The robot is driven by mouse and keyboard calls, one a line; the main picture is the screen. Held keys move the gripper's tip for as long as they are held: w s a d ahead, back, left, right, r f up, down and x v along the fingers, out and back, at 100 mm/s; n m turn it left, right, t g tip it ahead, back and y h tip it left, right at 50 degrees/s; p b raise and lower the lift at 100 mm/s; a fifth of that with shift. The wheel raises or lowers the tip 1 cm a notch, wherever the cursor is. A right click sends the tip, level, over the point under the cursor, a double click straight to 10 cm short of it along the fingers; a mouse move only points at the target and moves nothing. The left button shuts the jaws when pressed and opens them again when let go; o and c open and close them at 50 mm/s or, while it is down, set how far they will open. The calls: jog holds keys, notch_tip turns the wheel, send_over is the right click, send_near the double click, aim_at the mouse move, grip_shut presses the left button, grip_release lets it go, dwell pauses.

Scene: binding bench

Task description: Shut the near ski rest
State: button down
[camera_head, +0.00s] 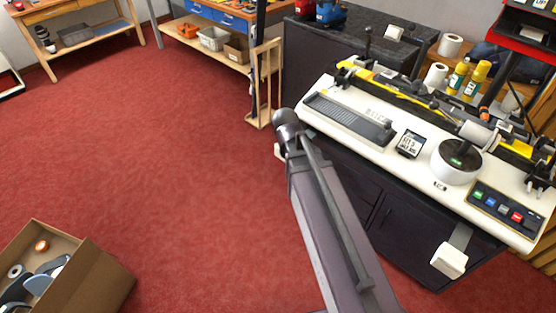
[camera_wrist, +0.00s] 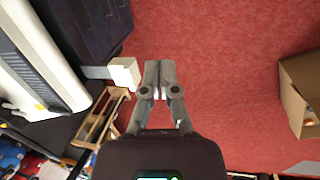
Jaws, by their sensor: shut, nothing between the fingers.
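Two cream ski rests stick out from the front of the binding bench (camera_head: 330,122). One rest (camera_head: 450,260) is at lower right in the head view, out on a grey arm. The other (camera_head: 279,152) is at the bench's left end, partly hidden behind my arm. A cream rest on a grey bracket also shows in the wrist view (camera_wrist: 124,73). My gripper (camera_wrist: 157,78) is shut and empty, just right of that block; I cannot tell whether they touch. In the head view my arm hides the gripper.
A wooden stand (camera_head: 255,85) is by the bench's left end. An open cardboard box (camera_head: 100,285) with items lies on the red floor at lower left. The bench top carries a dial unit (camera_head: 456,162) and button panel (camera_head: 505,208). The carpet between is clear.

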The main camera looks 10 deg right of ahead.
jog(key=w+a+f+n+t+h+b, duration=0.2)
jog(key=w+a+f+n+b, duration=0.2)
jog(key=w+f+n+b, duration=0.2)
jog(key=w+a+f+n+t+h+b, duration=0.2)
jog(key=w+a+f+n+b, duration=0.3)
jog(key=w+n+b, duration=0.6)
notch_tip(320, 180, down, 2)
jog(key=shift+f+n+h, duration=0.25)
jog(key=shift+n+h, duration=0.25)
jog(key=shift+n, duration=0.4)
jog(key=shift+w+d+f, duration=0.1)
jog(key=shift+w, duration=0.05)
jog(key=w+d+f+b, duration=0.6)
jog(key=d+b, duration=0.1)
jog(key=d, duration=0.1)
jog(key=shift+w+d+f, duration=0.2)
jog(key=shift+d+f, duration=0.2)
